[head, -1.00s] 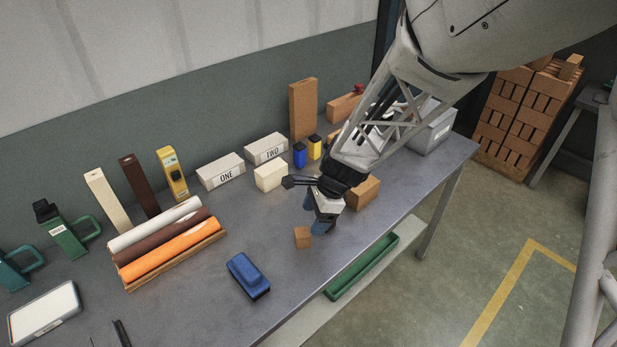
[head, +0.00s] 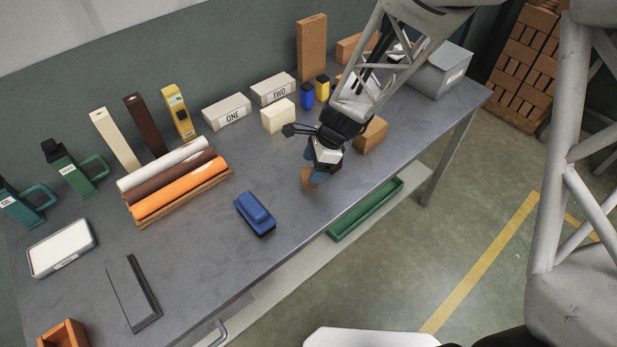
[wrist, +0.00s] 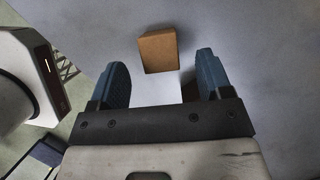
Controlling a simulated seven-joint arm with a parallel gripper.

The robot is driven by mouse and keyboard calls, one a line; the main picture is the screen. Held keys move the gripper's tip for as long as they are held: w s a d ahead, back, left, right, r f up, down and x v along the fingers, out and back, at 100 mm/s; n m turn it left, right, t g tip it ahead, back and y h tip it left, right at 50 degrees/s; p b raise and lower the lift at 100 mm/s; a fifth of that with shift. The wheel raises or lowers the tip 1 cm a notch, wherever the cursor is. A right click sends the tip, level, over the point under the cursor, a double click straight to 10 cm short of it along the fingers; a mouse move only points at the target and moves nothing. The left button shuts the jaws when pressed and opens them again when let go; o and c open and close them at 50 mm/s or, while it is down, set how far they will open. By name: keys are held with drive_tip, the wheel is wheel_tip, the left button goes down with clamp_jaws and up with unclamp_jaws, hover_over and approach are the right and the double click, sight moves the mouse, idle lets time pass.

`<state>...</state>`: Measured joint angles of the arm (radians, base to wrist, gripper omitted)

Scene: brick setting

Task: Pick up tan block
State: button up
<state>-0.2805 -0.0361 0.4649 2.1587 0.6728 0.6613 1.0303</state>
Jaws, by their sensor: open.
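A small tan block (head: 306,180) lies on the grey table near its front edge, partly hidden behind a blue finger in the head view. In the wrist view the tan block (wrist: 158,52) lies just beyond the fingertips, in line with the gap between them. My gripper (head: 314,168) is open and empty, close to the block. In the wrist view my gripper (wrist: 163,70) has its two blue fingers spread wider than the block. I cannot tell whether a finger touches it.
A larger brown block (head: 370,135) stands right of my gripper, and a cream block (head: 278,116) behind it. A blue brush-like object (head: 255,213) lies to the left. Rolls (head: 180,188) lie in a wooden holder further left. The green tray (head: 366,210) is below the table.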

sight(308, 172)
drive_tip(key=shift+f, duration=0.1)
drive_tip(key=shift+x, duration=2.5)
drive_tip(key=shift+a, duration=0.1)
drive_tip(key=c, duration=1)
